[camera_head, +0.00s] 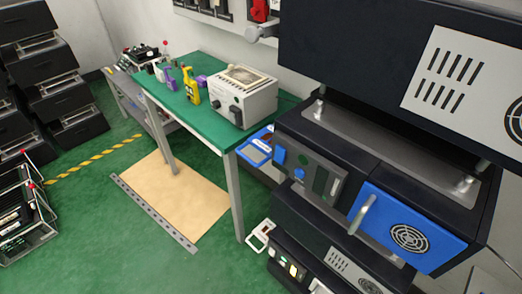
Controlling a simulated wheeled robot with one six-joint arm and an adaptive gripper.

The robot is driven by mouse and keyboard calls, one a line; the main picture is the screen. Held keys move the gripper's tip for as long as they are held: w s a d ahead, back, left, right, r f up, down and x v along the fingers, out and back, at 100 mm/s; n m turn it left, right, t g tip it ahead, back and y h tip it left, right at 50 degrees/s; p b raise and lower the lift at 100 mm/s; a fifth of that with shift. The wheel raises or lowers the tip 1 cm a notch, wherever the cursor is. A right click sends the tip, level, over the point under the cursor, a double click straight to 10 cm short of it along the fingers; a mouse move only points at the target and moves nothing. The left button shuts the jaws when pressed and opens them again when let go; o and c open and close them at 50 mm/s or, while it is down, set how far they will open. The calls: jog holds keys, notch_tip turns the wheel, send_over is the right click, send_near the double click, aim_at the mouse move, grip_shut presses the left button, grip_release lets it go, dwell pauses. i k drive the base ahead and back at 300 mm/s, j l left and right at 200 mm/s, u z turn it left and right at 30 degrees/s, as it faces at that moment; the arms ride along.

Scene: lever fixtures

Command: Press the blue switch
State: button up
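A dark machine (345,122) stands at the right with a grey control panel (322,180) on its front. A small blue square piece (279,154) sits at the panel's left end. A smaller blue piece (299,174) sits low on the panel, to its right. Either could be the blue switch; I cannot tell which, nor whether either is pressed in. My gripper is not in view, and nothing touches the panel.
A blue door (440,245) with a grey handle (362,214) is right of the panel. A green-topped table (190,68) holding a grey box (243,93) and bottles stands left of the machine. Black racks (45,75) line the far left. Green floor (110,240) is open in front.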

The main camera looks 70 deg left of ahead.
aim_at(279, 157)
jog(key=u, duration=1.4)
